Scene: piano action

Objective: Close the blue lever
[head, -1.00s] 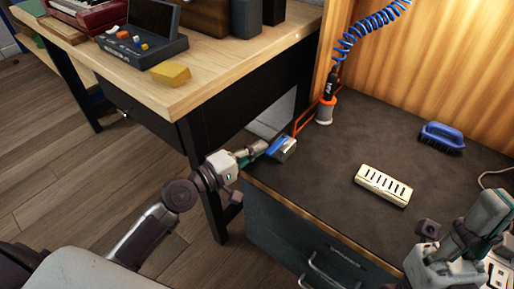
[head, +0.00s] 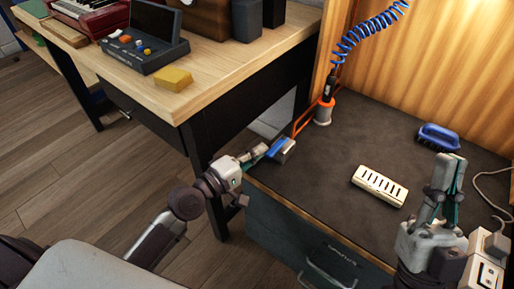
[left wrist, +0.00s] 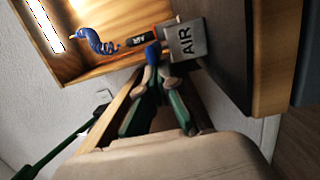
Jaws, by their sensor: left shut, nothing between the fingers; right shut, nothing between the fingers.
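The blue lever (head: 277,147) sits on a small grey metal block at the left edge of the dark worktop. In the left wrist view the block (left wrist: 185,45) is marked AIR, and the blue lever (left wrist: 151,58) sticks out beside it. My left gripper (head: 262,151) is shut and empty, with its fingertips close to the lever's left side. In the left wrist view the fingertips (left wrist: 158,80) overlap the lever's near end; I cannot tell whether they touch. My right gripper (head: 453,165) is shut and empty, upright above the worktop's right side.
A cream slotted block (head: 380,185) and a blue brush (head: 439,138) lie on the worktop. A dark tool in a holder (head: 324,110) with a coiled blue hose (head: 362,35) stands behind the lever. A wooden table (head: 215,85) with a yellow block (head: 173,78) is at left.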

